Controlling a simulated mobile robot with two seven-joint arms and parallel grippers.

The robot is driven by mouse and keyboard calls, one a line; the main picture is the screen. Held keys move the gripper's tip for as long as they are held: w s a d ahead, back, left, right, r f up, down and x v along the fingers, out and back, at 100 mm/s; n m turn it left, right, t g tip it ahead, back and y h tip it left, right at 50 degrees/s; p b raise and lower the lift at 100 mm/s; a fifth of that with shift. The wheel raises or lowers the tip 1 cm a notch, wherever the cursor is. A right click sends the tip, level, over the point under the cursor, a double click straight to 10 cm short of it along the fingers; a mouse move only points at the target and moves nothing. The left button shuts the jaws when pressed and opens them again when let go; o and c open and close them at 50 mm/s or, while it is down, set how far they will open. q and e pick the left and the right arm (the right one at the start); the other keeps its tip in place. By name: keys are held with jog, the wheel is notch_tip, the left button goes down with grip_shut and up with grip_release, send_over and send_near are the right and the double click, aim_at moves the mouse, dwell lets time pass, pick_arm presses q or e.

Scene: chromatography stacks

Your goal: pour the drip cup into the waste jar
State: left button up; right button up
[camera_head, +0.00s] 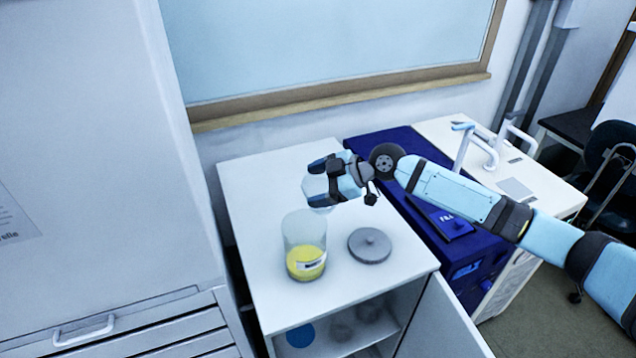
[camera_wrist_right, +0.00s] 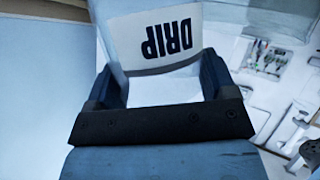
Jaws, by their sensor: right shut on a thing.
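The waste jar (camera_head: 304,247) is a clear cylinder with yellow liquid in its lower part and a pale label. It stands upright and open on the white cabinet top. My right gripper (camera_head: 322,182) is shut on the drip cup (camera_head: 318,191), a pale translucent cup, above the cabinet top, behind and slightly right of the jar in the head view. In the right wrist view the drip cup (camera_wrist_right: 160,38) carries a white label reading DRIP, upside down, between the fingers of my right gripper (camera_wrist_right: 160,85). The cup's contents are hidden. My left gripper is not in view.
A grey round lid (camera_head: 370,245) with a knob lies right of the jar. A dark blue instrument (camera_head: 470,243) stands to the right, beneath my right arm. The cabinet door (camera_head: 440,325) hangs open in front. The left rear of the cabinet top (camera_head: 255,180) is clear.

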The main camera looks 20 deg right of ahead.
jog(key=shift+r, duration=0.15)
jog(key=shift+s+a+r+n+t+p, duration=0.35)
jog(key=shift+r+p, duration=0.25)
jog(key=shift+p, duration=0.35)
jog(key=shift+h, duration=0.3)
jog(key=shift+s+a+n+p, duration=0.15)
jog(key=shift+n+p, duration=0.1)
jog(key=shift+p, duration=0.05)
jog(key=shift+s+a+f+n+t+h, duration=0.1)
jog(key=shift+s+f+n+t+h, duration=0.1)
jog(key=shift+n+t+h, duration=0.25)
jog(key=shift+p, duration=0.3)
jog(key=shift+a+n+h, duration=0.15)
jog(key=shift+n+h, duration=0.1)
